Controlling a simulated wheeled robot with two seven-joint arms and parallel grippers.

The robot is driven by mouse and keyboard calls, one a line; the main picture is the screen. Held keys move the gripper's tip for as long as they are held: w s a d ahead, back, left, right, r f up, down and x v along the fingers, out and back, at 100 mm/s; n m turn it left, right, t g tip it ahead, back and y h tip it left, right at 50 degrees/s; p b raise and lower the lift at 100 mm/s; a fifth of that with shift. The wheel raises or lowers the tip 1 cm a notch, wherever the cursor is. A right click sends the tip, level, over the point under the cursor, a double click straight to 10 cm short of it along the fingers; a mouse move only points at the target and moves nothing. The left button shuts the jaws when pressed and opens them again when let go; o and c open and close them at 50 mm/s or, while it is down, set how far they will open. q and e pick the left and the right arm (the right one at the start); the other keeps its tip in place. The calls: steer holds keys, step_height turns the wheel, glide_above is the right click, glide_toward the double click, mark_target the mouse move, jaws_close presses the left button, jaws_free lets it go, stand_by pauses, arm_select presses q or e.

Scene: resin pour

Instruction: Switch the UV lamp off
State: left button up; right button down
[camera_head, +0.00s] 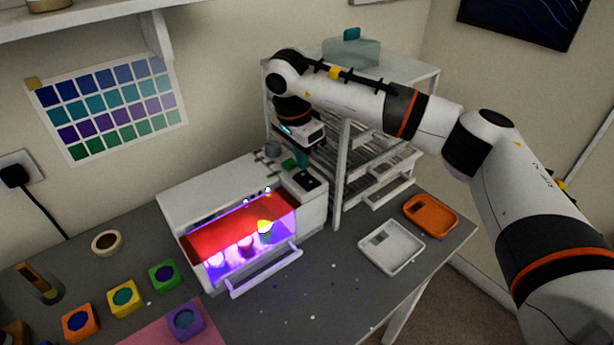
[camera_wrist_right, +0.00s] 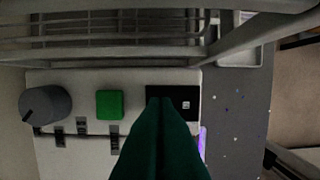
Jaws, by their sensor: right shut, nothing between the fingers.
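The UV lamp (camera_head: 215,190) is a white box with a red front shield, and its inside glows purple over several small items. Its top right end carries a grey knob (camera_wrist_right: 45,104), a green button (camera_wrist_right: 110,104) and a black panel (camera_wrist_right: 186,100) with a small white mark. The green button (camera_head: 289,163) and black panel (camera_head: 306,180) also show in the head view. My right gripper (camera_wrist_right: 160,102) is shut and empty, its dark green fingers pointing down at the panel and hiding part of it. I cannot tell whether the tips touch it. My left gripper is out of view.
A white wire rack (camera_head: 338,170) stands close behind the lamp's right end. A white tray (camera_head: 392,247) and an orange tray (camera_head: 431,216) lie to the right. Coloured moulds (camera_head: 124,298) and a tape roll (camera_head: 107,242) lie at left. The table front is mostly clear.

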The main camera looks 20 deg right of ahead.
mark_target(303, 174)
steer(key=shift+f+b, duration=0.6)
steer(key=shift+f, duration=0.3)
stand_by(0.4)
steer(key=shift+r+p, duration=2.1)
steer(key=shift+r, duration=1.5)
steer(key=shift+f, duration=0.1)
